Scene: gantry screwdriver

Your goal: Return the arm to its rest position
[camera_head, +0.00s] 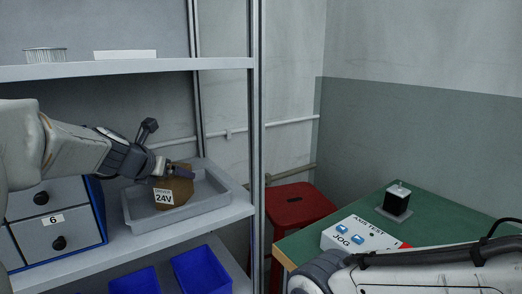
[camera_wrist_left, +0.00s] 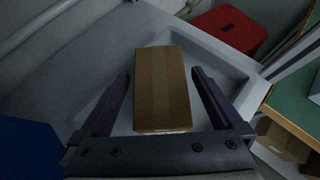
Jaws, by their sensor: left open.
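My left arm reaches in from the left in the head view, and its gripper (camera_head: 180,167) is at the grey tray (camera_head: 213,202) on the shelf. A brown cardboard box (camera_head: 183,187) labelled "DRIVER 24V" stands in the tray. In the left wrist view the gripper (camera_wrist_left: 160,88) is open, with one finger on each side of the box (camera_wrist_left: 163,85) and gaps between. My right arm lies along the lower right of the head view, and its gripper is not visible.
The shelf upright (camera_head: 257,120) stands right of the tray. A drawer unit (camera_head: 58,222) marked 6 is at left, and blue bins (camera_head: 200,272) sit below. A red stool (camera_head: 298,204) and a green table (camera_head: 440,212) with an "AXIS TEST" panel (camera_head: 357,237) are at right.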

